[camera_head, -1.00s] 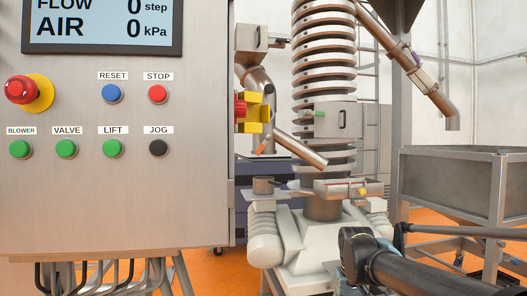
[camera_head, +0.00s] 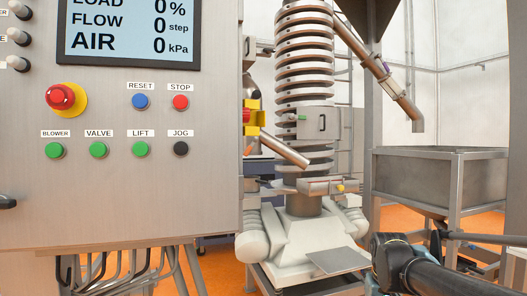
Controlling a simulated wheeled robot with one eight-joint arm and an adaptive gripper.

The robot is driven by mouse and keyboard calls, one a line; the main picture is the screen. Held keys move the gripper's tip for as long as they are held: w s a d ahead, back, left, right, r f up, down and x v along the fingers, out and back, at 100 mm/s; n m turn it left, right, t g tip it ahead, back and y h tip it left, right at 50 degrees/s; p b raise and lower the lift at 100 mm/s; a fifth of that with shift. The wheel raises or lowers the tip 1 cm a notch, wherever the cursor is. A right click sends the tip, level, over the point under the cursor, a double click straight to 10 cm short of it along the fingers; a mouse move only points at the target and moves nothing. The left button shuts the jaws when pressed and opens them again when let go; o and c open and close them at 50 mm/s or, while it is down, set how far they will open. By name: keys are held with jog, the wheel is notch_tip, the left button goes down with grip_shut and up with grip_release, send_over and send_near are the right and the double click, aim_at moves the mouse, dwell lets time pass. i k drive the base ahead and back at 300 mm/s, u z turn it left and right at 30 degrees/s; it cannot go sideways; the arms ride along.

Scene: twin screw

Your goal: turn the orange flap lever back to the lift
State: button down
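A small orange piece (camera_head: 248,151), possibly the flap lever, shows just past the right edge of the control panel, near the slanted metal pipe (camera_head: 285,150). It is partly hidden by the panel, so its exact angle cannot be told. My gripper is not visible. Only dark links of my own arm show at the lower right, well apart from the orange piece.
The steel control panel (camera_head: 120,205) with its buttons fills the left and stands close. A ribbed spiral column (camera_head: 304,60) rises on a pale base (camera_head: 305,240) in the middle. A steel bin (camera_head: 430,180) stands at the right. Some orange floor (camera_head: 222,265) shows clear.

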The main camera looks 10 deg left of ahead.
aim_at(255, 139)
jog(key=z, duration=0.35)
jog(key=k, duration=0.85)
jog(key=z, duration=0.35)
jog(key=i, duration=1.75)
jog(key=u, duration=1.2)
jog(key=i, duration=0.75)
jog(key=u, duration=0.5)
